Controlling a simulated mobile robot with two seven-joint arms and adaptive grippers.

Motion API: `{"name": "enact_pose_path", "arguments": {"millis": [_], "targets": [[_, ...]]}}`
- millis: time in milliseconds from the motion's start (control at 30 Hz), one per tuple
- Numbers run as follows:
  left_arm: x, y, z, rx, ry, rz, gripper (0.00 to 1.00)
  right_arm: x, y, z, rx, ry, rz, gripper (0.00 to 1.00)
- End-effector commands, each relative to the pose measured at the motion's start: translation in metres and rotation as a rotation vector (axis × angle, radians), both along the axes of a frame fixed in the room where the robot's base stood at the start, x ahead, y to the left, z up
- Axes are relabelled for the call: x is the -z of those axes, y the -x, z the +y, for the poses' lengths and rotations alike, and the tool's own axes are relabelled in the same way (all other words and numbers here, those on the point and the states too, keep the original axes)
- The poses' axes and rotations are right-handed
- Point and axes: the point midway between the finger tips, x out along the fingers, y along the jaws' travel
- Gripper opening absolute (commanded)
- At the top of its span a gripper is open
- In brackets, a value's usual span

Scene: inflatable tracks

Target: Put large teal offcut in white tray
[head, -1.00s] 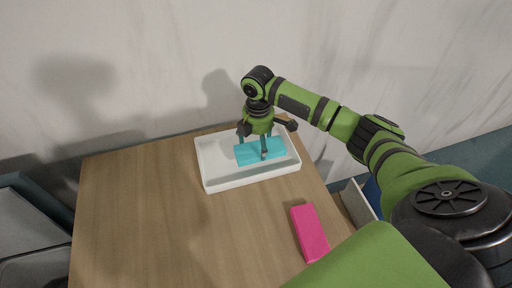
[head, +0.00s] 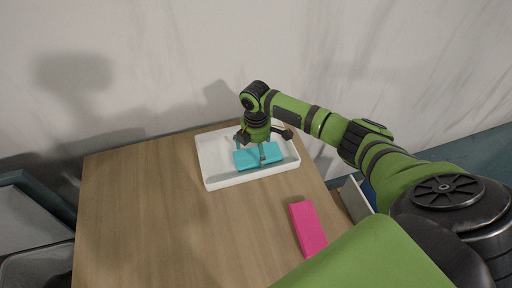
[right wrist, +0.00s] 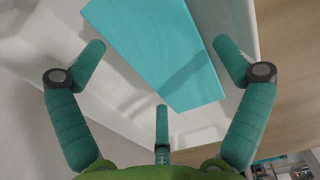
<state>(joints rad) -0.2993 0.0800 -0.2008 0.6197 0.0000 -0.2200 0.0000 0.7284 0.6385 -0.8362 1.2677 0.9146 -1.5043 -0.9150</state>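The large teal offcut (head: 246,160) is a flat rectangular block lying inside the white tray (head: 235,181) on the wooden table. My right gripper (head: 254,151) is above the offcut, pointing down into the tray. In the right wrist view my right gripper (right wrist: 160,66) has its three fingers spread wide, with visible gaps to the teal offcut (right wrist: 155,45). The white tray (right wrist: 105,105) shows around and below the block there. The fingers hide a little of the offcut in the head view. My left gripper is not in view.
A pink block (head: 308,228) lies near the right edge of the wooden table (head: 150,215). The left and middle of the table are clear. A pale wall (head: 150,70) stands behind the tray. A grey bin-like object (head: 30,215) is at the left.

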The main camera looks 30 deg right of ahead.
Motion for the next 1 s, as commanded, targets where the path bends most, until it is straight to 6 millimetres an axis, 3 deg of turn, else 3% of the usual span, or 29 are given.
{"name": "enact_pose_path", "arguments": {"millis": [367, 800, 1000], "targets": [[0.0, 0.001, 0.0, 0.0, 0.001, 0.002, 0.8, -0.008, -0.001, 0.0, 0.0, 0.0, -0.002, 1.0], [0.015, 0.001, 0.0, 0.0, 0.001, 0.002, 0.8, -0.094, -0.001, 0.0, 0.0, 0.0, -0.004, 1.0], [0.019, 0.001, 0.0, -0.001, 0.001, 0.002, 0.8, -0.118, -0.001, 0.0, 0.002, -0.001, -0.001, 1.0]]}}
